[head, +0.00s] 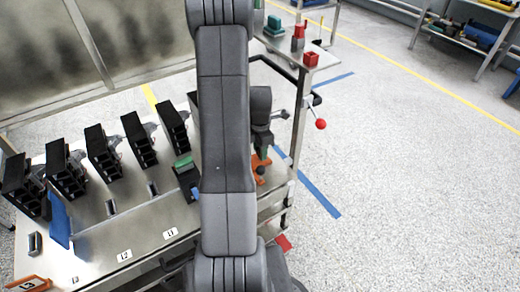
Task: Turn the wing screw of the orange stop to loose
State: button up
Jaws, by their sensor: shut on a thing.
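The orange stop (258,166) shows just right of my arm, at the right end of the metal bench. My arm covers its left part. My gripper (262,152) points down onto the stop from above. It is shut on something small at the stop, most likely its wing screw. The fingers hide the wing screw, so I cannot tell which way it is turned.
Several black breaker units (103,152) stand in a row on the bench (140,222). A red-knobbed lever (320,124) sticks out right of the stop. A small shelf (288,52) carries red and green parts.

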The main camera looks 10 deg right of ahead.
jog(key=shift+w+n, duration=0.1)
jog(key=shift+n, duration=0.5)
jog(key=o, duration=1)
notch_tip(320, 180, up, 14)
jog(key=p, duration=0.2)
jog(key=shift+f, duration=0.1)
notch_tip(320, 180, down, 14)
jog(key=shift+b, duration=1.05)
